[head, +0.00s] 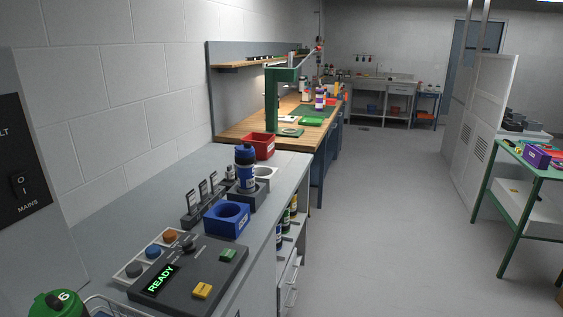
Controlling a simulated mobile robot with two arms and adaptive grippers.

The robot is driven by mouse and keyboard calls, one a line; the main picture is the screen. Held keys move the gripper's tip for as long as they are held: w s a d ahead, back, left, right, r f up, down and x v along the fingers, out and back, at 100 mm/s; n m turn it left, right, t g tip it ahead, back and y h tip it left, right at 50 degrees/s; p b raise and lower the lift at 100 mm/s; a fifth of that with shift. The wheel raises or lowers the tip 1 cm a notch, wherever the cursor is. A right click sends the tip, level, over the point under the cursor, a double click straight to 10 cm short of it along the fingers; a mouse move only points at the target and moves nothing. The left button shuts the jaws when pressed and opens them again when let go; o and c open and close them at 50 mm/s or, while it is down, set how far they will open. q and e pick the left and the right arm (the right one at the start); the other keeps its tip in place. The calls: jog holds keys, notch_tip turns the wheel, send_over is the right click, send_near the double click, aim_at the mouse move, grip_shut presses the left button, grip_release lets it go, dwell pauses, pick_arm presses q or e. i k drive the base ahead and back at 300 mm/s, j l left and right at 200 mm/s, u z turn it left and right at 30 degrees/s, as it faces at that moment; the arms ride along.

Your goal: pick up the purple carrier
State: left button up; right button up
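A purple box-like object (537,157), which looks like the purple carrier, sits on the green-framed table (507,160) at the right edge of the head view. It is small and far off, so its handle and contents cannot be made out. Neither of my grippers shows in this view.
A grey counter (110,224) in front holds a control panel reading READY (184,272), a blue holder (227,219) and a blue bottle (245,168). A wooden workbench (240,128) stands behind. Open floor (400,220) lies between counter and green table. A grey partition (484,110) stands behind that table.

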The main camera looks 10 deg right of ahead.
aim_at(319, 94)
jog(key=i+l+z, duration=0.35)
jog(key=i, duration=0.25)
jog(key=i+l+z, duration=0.3)
jog(key=i, duration=0.35)
jog(key=i+z, duration=0.35)
jog(key=i, duration=0.95)
jog(key=i+l+u, duration=0.15)
jog(key=i, duration=1.2)
jog(key=i+l+u, duration=0.15)
jog(key=i+u, duration=0.2)
jog(key=i+l+u, duration=0.35)
jog(key=i, duration=0.15)
jog(key=i+l+u, duration=0.35)
jog(key=i+j, duration=0.05)
